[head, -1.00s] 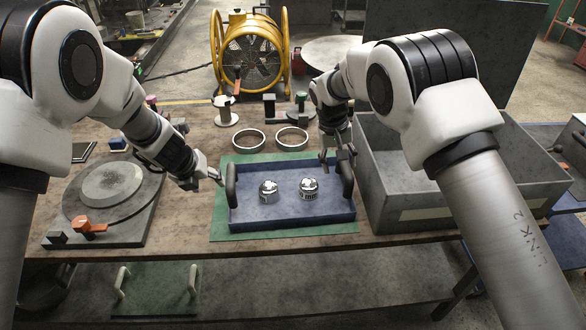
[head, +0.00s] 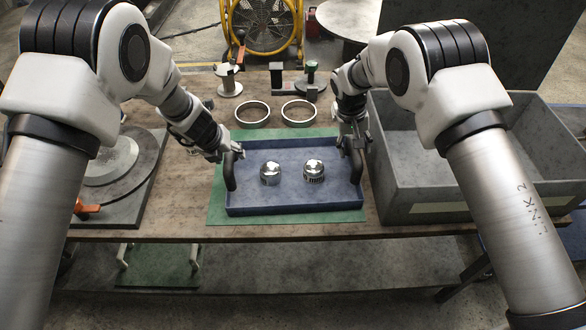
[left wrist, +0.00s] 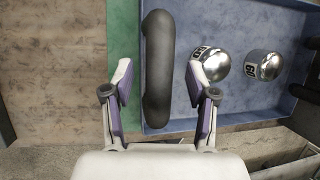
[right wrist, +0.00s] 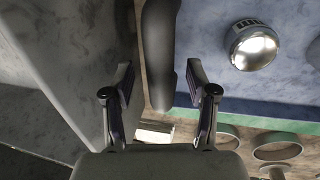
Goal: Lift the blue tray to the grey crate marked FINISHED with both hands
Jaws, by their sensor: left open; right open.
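The blue tray (head: 290,205) lies on a green mat (head: 216,205) on the workbench, with two shiny metal domes (head: 270,174) (head: 314,171) in it. It has a black handle at its left end (head: 231,172) and one at its right end (head: 356,166). My left gripper (head: 236,150) is open at the left handle; in the left wrist view the handle (left wrist: 158,70) stands between and ahead of its fingers. My right gripper (head: 352,142) is open at the right handle; in the right wrist view the handle (right wrist: 160,50) lies between its fingers. The grey crate (head: 420,190) stands right of the tray.
The crate is close to the tray's right end, its near wall bearing a blank-looking pale label (head: 440,208). Two metal rings (head: 252,112) (head: 299,112) lie behind the tray. A round polishing plate (head: 108,160) is at the left. A yellow fan (head: 262,25) stands behind the bench.

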